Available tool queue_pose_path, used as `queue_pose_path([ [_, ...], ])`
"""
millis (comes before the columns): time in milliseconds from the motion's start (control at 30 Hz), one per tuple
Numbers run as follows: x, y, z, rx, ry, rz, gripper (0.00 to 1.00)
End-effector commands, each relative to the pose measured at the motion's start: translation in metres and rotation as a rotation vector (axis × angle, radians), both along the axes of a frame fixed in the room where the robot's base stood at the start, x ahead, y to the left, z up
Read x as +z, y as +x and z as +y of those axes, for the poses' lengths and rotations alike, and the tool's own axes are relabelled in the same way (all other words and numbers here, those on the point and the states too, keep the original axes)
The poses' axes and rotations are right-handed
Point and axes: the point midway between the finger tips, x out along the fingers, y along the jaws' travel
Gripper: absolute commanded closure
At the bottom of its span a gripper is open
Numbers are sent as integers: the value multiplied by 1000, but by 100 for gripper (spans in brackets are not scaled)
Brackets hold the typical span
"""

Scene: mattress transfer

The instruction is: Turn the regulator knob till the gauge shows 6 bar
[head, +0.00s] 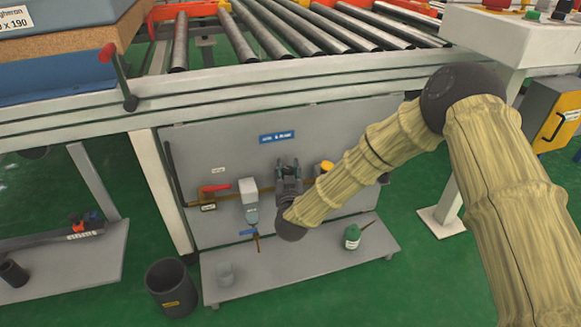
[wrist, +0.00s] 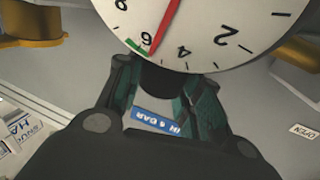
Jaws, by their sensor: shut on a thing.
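The round white gauge (wrist: 205,22) fills the top of the wrist view, upside down and cut by the frame edge. Its red needle (wrist: 164,28) points between 4 and 6, close to the 6 and just on the 4 side of the green mark (wrist: 135,47). My gripper (wrist: 165,88) is shut on the dark regulator knob (wrist: 160,76), which is partly hidden between the fingers below the gauge. In the head view my gripper (head: 289,172) is in front of the grey panel (head: 330,130); the knob and gauge cannot be made out there.
Left of my gripper are a red lever (head: 215,188) and a white unit (head: 248,188) with a bowl. A green bottle (head: 352,238) and a clear cup (head: 225,272) stand on the low shelf (head: 300,262). The roller conveyor (head: 270,35) is above; a black bin (head: 170,290) stands below left.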

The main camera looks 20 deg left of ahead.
Motion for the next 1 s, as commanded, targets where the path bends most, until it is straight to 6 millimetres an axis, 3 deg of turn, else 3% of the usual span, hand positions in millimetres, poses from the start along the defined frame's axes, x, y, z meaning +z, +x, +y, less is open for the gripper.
queue_pose_path([
  [233,1,2,-2,-3,0,-3,88],
  [267,1,2,-2,-3,0,-3,59],
  [367,0,1,-1,-2,0,-2,42],
  [767,0,-3,-1,1,0,0,42],
  [1000,0,-32,-11,2,0,1,42],
])
